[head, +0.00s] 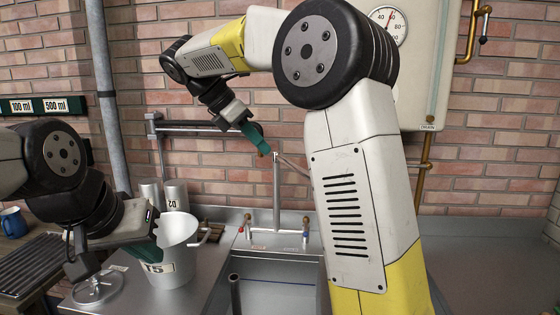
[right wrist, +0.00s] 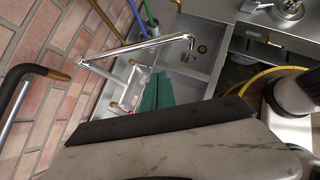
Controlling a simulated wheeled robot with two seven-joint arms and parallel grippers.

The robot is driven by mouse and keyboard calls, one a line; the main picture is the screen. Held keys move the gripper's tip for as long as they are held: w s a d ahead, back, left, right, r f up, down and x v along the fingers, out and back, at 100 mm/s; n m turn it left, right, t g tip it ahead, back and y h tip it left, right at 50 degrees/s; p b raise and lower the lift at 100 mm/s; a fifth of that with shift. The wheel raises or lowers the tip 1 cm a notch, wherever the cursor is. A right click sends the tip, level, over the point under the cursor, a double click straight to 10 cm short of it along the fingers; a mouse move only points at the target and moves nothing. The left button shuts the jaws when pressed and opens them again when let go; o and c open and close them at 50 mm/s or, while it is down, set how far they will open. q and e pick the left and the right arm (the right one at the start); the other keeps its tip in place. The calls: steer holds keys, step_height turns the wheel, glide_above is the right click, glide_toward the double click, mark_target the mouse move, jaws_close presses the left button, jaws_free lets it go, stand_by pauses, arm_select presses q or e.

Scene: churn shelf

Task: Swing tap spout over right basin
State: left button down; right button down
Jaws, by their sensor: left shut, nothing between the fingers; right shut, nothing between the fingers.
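The tap (head: 277,195) stands upright behind the sink. Its thin spout (head: 292,166) leads off to the right from the top of the column and passes behind my right arm. In the right wrist view the spout (right wrist: 135,48) runs across the picture, its bent end above a grey basin (right wrist: 181,72) with a drain. I cannot tell which basin this is. My right gripper (head: 262,148) is shut and empty, its green fingers just left of the column's top; contact is unclear. My left gripper (head: 148,252) is shut and empty, by the white bucket.
The white bucket (head: 177,250) marked T5 stands on the left counter, metal cups (head: 176,193) behind it. A wall rail (head: 185,126) lies behind my right gripper. My right arm hides much of the sink's right side. A front basin (head: 285,298) shows.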

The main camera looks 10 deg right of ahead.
mark_target(305, 176)
steer(key=shift+w+d+r+x, duration=0.1)
steer(key=shift+d+r+x, duration=0.25)
steer(key=shift+x, duration=1.75)
steer(key=shift+w+d+r+x, duration=0.1)
steer(key=shift+d+r+x, duration=0.15)
steer(key=shift+x, duration=1.85)
steer(key=shift+w+d+r+x, duration=0.1)
steer(key=shift+d+r+x, duration=0.25)
steer(key=shift+x, duration=1.8)
steer(key=shift+f, duration=0.1)
steer(key=shift+d, duration=0.4)
steer(key=w+d+n+t+y, duration=0.1)
steer(key=w+d+n+t, duration=0.2)
steer(key=d, duration=0.7)
steer(key=shift+w+n+y, duration=0.4)
steer(key=shift+w+n, duration=0.2)
steer(key=shift+n, duration=0.4)
steer(key=shift+d, duration=0.2)
steer(key=shift+a, duration=0.1)
